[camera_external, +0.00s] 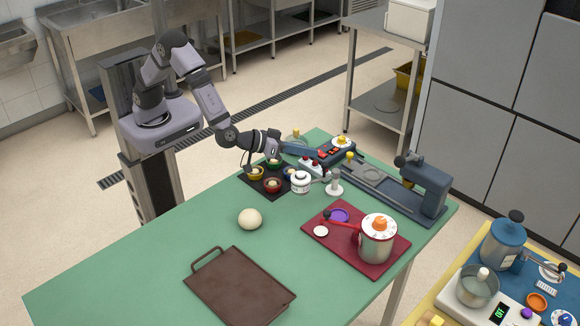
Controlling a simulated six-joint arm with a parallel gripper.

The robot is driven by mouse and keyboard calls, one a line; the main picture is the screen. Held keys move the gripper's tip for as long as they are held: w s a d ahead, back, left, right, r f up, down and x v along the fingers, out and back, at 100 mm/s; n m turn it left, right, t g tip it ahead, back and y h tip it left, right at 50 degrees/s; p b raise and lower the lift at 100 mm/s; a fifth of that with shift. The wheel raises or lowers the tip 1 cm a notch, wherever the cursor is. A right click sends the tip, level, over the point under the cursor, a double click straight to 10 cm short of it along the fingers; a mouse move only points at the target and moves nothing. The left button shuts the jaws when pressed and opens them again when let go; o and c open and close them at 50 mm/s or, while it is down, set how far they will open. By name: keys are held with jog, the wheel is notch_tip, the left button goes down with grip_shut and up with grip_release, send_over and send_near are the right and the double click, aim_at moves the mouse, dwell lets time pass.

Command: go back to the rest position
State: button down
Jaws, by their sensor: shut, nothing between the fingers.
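My gripper (248,165) is at the end of my arm, above the near left part of a dark tray (262,187) on the green table. Its slim dark fingers point down and look shut and empty. They are small in this view, and I cannot tell whether they touch anything below. The tray holds several small coloured cups, among them a yellow cup (255,174) close under the fingers and a red cup (272,185). My arm reaches from the left out over the table's far edge.
The table's left part is clear.

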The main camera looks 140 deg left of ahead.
jog(key=s+d+f+m+h+p, duration=0.1)
jog(key=s+d+m+h, duration=0.35)
jog(key=d, duration=0.45)
jog(key=s+d+f+m+h, duration=0.1)
jog(key=s+d+m+h, duration=0.2)
jog(key=d+m+h, duration=0.5)
jog(key=s+d+f+m+g, duration=0.1)
jog(key=s+d+g, duration=0.2)
jog(key=s, duration=0.8)
jog(key=s+d+f+m+g, duration=0.1)
jog(key=s+d+g, duration=0.2)
jog(key=s, duration=0.9)
jog(key=shift+s+d+f+g+y, duration=0.25)
jog(key=shift+d+f+g+y, duration=0.15)
jog(key=shift+g, duration=0.4)
jog(key=shift+r, duration=0.1)
